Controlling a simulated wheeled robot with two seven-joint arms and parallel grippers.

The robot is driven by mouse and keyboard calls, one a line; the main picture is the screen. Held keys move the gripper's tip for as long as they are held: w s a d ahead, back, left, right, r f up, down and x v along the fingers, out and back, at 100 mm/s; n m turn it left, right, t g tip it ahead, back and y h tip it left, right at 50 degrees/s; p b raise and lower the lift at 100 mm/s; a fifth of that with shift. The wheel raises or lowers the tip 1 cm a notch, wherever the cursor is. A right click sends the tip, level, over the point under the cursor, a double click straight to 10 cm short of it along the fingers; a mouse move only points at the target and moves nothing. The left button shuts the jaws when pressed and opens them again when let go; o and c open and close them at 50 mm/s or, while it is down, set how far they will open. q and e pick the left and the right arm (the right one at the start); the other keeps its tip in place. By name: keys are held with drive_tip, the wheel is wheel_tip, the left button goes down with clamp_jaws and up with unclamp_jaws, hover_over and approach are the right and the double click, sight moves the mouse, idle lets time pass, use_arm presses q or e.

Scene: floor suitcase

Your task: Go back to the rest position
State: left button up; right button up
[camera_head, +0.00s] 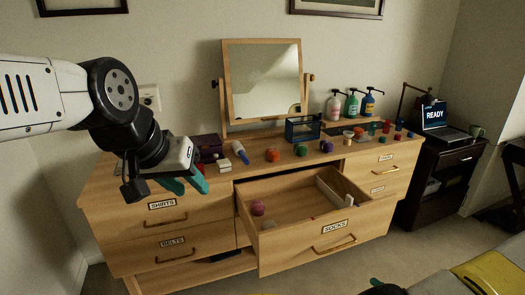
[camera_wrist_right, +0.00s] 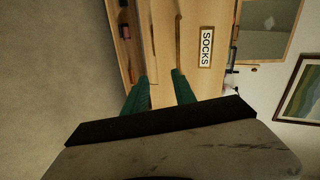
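My left gripper (camera_head: 187,182) hangs in front of the dresser's left end, above the SHIRTS drawer (camera_head: 190,205). Its two teal fingers are apart and I see nothing between them. My right gripper (camera_wrist_right: 159,84) shows two green fingers spread apart and empty in the right wrist view, with the SOCKS drawer (camera_wrist_right: 190,25) beyond them. In the head view only a small dark and teal part at the bottom edge may belong to it.
The dresser top (camera_head: 260,170) holds a mirror (camera_head: 264,80), a blue bin (camera_head: 302,128), pump bottles (camera_head: 351,105), several coloured balls and small items. A dark side table (camera_head: 437,180) with a laptop (camera_head: 437,118) stands at the right. A yellow and grey object (camera_head: 490,272) is at bottom right.

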drive_tip(key=w+d+r+n+g+h, duration=0.4)
drive_tip(key=w+d+r+n, duration=0.2)
drive_tip(key=w+r, duration=0.45)
drive_tip(key=w+a+r+n+g+h, duration=0.1)
drive_tip(key=a+r, duration=0.1)
drive_tip(key=r, duration=0.6)
drive_tip(key=w+a+r+n+h, duration=0.1)
drive_tip(key=w+a+r+h, duration=0.1)
drive_tip(key=r, duration=0.6)
drive_tip(key=s+a+r+n+g, duration=0.15)
drive_tip(key=s+a+r, duration=0.45)
drive_tip(key=a+r, duration=0.6)
drive_tip(key=s+a+r+n+y, duration=0.1)
drive_tip(key=s+a+r+y, duration=0.1)
drive_tip(key=s+a, duration=0.4)
drive_tip(key=s+a+r+n+y, duration=0.2)
drive_tip(key=s+a+r, duration=0.2)
drive_tip(key=s+a, duration=0.2)
drive_tip(key=shift+s+a+r, duration=0.25)
drive_tip(key=shift+s+r, duration=0.15)
drive_tip(key=shift+s, duration=0.75)
